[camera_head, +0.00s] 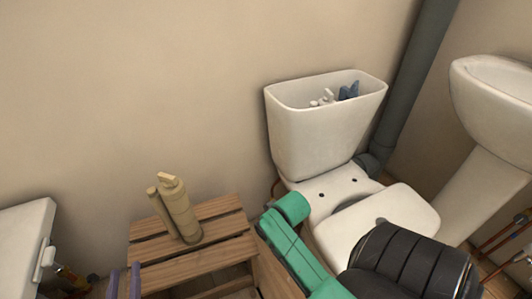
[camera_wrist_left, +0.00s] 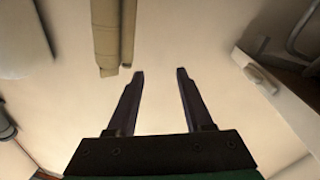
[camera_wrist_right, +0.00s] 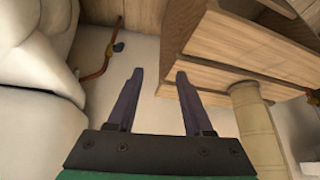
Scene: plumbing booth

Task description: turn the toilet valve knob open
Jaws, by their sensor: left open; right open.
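In the right wrist view a small dark knob (camera_wrist_right: 118,47) sits at the end of a copper-coloured pipe (camera_wrist_right: 97,68) beside the white toilet (camera_wrist_right: 40,60); I take it for the toilet valve knob. My right gripper (camera_wrist_right: 160,72) is open and empty, with the knob up and left of its fingertips, apart from them. In the head view the toilet (camera_head: 325,125) stands right of centre; the knob does not show there and my right fingers are hidden. My left gripper (camera_head: 124,272) is open and empty at the lower left; its spread fingers show in the left wrist view (camera_wrist_left: 160,74).
A wooden crate (camera_head: 195,272) stands left of the toilet, carrying a tan canister-like object (camera_head: 180,212). In the right wrist view the crate (camera_wrist_right: 255,45) is close to my right fingers. A white box (camera_head: 22,240) is at far left, a sink (camera_head: 495,100) at far right.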

